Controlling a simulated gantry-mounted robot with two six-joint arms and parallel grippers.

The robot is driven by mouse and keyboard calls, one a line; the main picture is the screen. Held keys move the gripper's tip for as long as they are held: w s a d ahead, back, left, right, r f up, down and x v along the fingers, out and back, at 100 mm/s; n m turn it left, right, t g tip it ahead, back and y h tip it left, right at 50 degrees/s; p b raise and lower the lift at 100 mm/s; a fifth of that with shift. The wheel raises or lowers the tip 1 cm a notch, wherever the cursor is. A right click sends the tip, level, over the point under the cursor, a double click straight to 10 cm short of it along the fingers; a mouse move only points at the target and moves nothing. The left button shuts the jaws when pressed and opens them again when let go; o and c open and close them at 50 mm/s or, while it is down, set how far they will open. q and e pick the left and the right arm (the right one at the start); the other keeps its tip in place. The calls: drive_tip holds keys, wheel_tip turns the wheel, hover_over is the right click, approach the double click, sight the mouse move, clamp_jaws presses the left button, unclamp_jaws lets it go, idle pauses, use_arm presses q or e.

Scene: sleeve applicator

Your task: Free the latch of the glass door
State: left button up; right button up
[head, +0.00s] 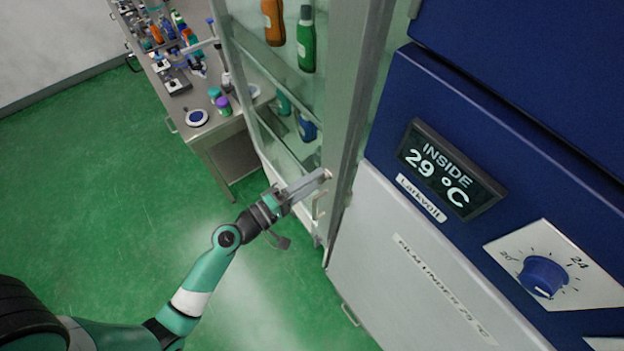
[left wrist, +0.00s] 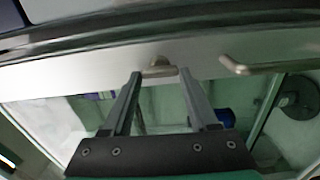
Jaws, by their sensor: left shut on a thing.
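The glass door (head: 268,100) of the tall cabinet stands left of the blue and grey unit and appears closed; bottles show behind it. Its small metal latch (left wrist: 160,69) sits on the pale frame in the left wrist view, its short lever lying crosswise with a round hub above it. My left gripper (head: 322,177) reaches the door frame from the lower left. In the left wrist view its two fingertips (left wrist: 157,77) are at either end of the lever, shut on it. The door's bar handle (left wrist: 262,68) is to the right of the latch. My right gripper is out of view.
The blue unit with a temperature display (head: 452,170) and a blue knob (head: 543,276) stands close on the right. A bench (head: 217,133) with labware is at the upper left. The green floor (head: 120,180) in front is clear.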

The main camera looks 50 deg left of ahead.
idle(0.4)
use_arm(q)
drive_tip(key=o, duration=1.4)
drive_tip(key=s+b, duration=0.1)
drive_tip(key=s, duration=0.3)
drive_tip(key=s+b, duration=0.1)
drive_tip(key=s, duration=0.2)
drive_tip(key=s+b, duration=0.1)
drive_tip(key=s, duration=0.3)
drive_tip(key=shift+s+a, duration=0.3)
drive_tip(key=shift+s, duration=0.05)
